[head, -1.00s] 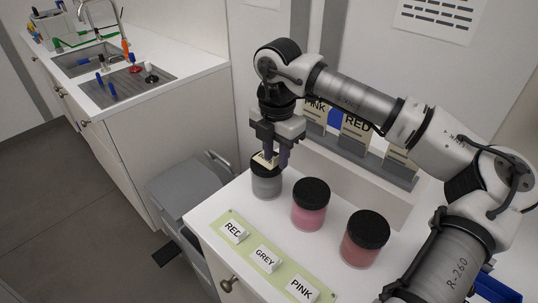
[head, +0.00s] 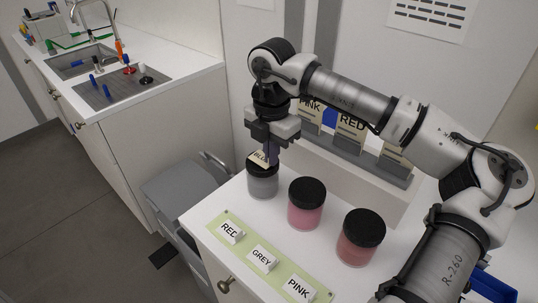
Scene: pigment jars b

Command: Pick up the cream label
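A cream label (head: 259,159) with dark letters that look like "BLU" is at the lid of the grey jar (head: 263,184). I cannot tell whether it rests on the lid or is held just above it. My gripper (head: 267,154) points down right at this label, its fingers overlapping the label's right part. The fingertips are partly hidden, so I cannot tell whether they grip it. Other cream labels stand in a grey rack behind: a PINK label (head: 311,111), a RED label (head: 350,126) and one partly hidden behind my arm (head: 394,154).
A pink jar (head: 306,208) and a red jar (head: 360,243) with black lids stand to the right. A green strip (head: 244,244) in front holds white RED, GREY and PINK signs. A grey bin (head: 186,192) stands left of the counter, with a sink beyond.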

